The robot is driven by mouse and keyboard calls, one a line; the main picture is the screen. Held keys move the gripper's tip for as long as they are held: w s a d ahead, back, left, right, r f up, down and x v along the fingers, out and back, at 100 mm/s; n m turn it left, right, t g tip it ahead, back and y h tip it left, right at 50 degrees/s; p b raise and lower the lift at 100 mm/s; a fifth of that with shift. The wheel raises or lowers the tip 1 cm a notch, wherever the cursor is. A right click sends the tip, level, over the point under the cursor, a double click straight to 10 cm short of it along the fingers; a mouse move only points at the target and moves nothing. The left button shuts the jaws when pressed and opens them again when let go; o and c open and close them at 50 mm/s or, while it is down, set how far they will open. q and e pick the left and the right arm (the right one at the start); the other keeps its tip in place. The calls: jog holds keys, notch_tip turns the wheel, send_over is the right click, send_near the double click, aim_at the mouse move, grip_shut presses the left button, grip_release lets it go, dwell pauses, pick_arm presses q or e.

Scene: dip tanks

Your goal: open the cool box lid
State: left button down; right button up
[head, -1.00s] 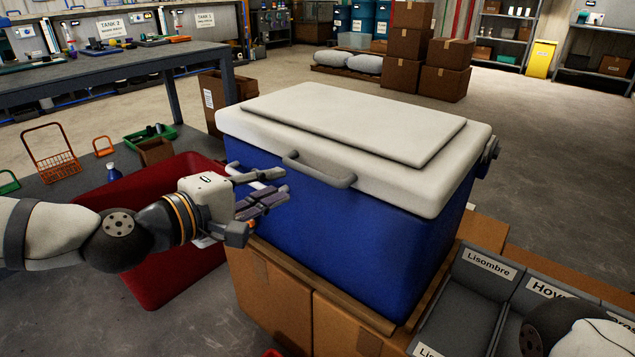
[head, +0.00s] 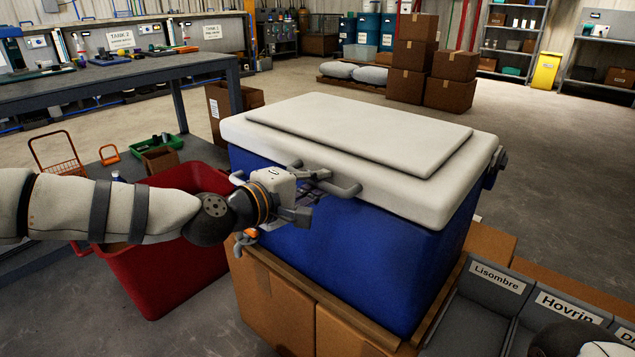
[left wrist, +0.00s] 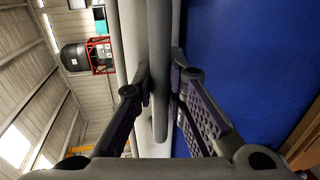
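The cool box has a blue body (head: 330,250) and a white lid (head: 360,140), which lies shut on top. A grey handle (head: 345,190) sticks out from the lid's front edge. My left gripper (head: 322,187) is at the left part of this handle. In the left wrist view the handle bar (left wrist: 159,75) runs between the two fingers of my left gripper (left wrist: 162,85). The fingers stand apart on either side of it and look open; firm contact is not visible. My right gripper is outside the views; only part of my right arm shows at bottom right.
The box stands on brown cartons (head: 270,300). A red tub (head: 160,265) is below my left arm. Grey labelled bins (head: 490,300) stand at the right front. A workbench (head: 110,75) is at back left, stacked cartons (head: 410,55) behind. The space above the lid is clear.

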pick_arm(q)
jog(key=w+d+r+p, duration=0.1)
jog(key=w+r+p, duration=0.1)
jog(key=r, duration=0.5)
jog(key=w+d+r+p, duration=0.2)
jog(key=w+r+p, duration=0.1)
jog(key=r, duration=0.5)
jog(key=w+d+r+g+p, duration=0.1)
jog(key=w+d+r+p, duration=0.1)
jog(key=r, duration=0.6)
jog(key=shift+w+d+r+y+p, duration=0.25)
jog(key=shift+y+p, duration=0.15)
jog(key=shift+p, duration=0.25)
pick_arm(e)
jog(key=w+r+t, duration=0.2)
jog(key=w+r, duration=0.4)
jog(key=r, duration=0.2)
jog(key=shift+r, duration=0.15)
pick_arm(q)
jog(key=shift+f, duration=0.1)
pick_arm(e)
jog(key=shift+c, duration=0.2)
